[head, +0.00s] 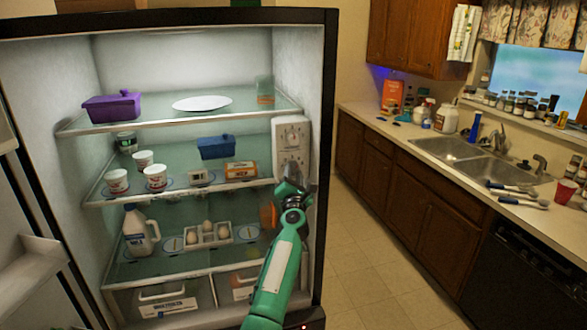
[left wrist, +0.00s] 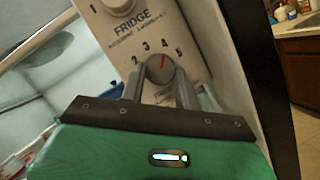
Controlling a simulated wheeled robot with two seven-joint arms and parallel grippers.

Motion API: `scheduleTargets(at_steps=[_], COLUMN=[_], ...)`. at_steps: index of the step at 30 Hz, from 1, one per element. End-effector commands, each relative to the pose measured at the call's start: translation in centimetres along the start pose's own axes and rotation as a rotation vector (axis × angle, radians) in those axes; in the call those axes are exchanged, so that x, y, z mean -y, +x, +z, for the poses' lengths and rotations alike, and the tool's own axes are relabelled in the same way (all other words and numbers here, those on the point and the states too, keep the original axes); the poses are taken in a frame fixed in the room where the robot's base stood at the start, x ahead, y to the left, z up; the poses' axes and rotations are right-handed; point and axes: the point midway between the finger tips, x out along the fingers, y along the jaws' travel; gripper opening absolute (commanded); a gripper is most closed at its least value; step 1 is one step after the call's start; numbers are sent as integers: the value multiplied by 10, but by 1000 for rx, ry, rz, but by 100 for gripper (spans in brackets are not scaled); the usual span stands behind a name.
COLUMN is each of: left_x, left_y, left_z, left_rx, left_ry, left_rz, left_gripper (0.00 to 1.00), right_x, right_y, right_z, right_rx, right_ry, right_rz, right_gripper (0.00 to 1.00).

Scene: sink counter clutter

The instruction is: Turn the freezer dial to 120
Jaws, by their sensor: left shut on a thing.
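A white control panel (head: 291,147) with dials is mounted on the right inner wall of the open fridge. My left gripper (head: 292,186) reaches up to the panel's lower part. In the left wrist view, its fingers (left wrist: 159,86) are shut on the sides of a round grey dial (left wrist: 160,67). The dial's red mark points up, close to the 4; numbers 2 to 5 show around it. The word FRIDGE is printed above this dial, below an upper knob (left wrist: 120,6) that is partly cut off. No FREEZER label is legible. My right gripper is not in view.
Glass shelves hold a purple dish (head: 112,107), a white plate (head: 202,103), a blue container (head: 215,147), cups, a milk jug (head: 139,231) and an egg holder (head: 208,234). The fridge's dark frame edge (head: 322,150) is close to my arm's right. Floor (head: 370,280) is clear further right.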

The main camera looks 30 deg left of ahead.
Motion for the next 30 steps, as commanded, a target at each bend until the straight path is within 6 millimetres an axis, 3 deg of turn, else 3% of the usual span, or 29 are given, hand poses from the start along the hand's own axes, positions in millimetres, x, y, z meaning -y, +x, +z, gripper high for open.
scheduleTargets(at_steps=[16,17,19,30], left_x=[0,0,0,0], left_y=[0,0,0,-4], left_z=[1,1,1,0], left_rx=[2,2,2,1], left_ry=[17,17,17,16], left_rz=[-7,-7,-7,-7], left_gripper=[9,38,51,54], right_x=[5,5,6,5], right_y=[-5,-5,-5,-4], right_z=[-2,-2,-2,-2], right_rx=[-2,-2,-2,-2], right_ry=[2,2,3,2], right_rz=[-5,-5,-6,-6], right_gripper=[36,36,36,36])
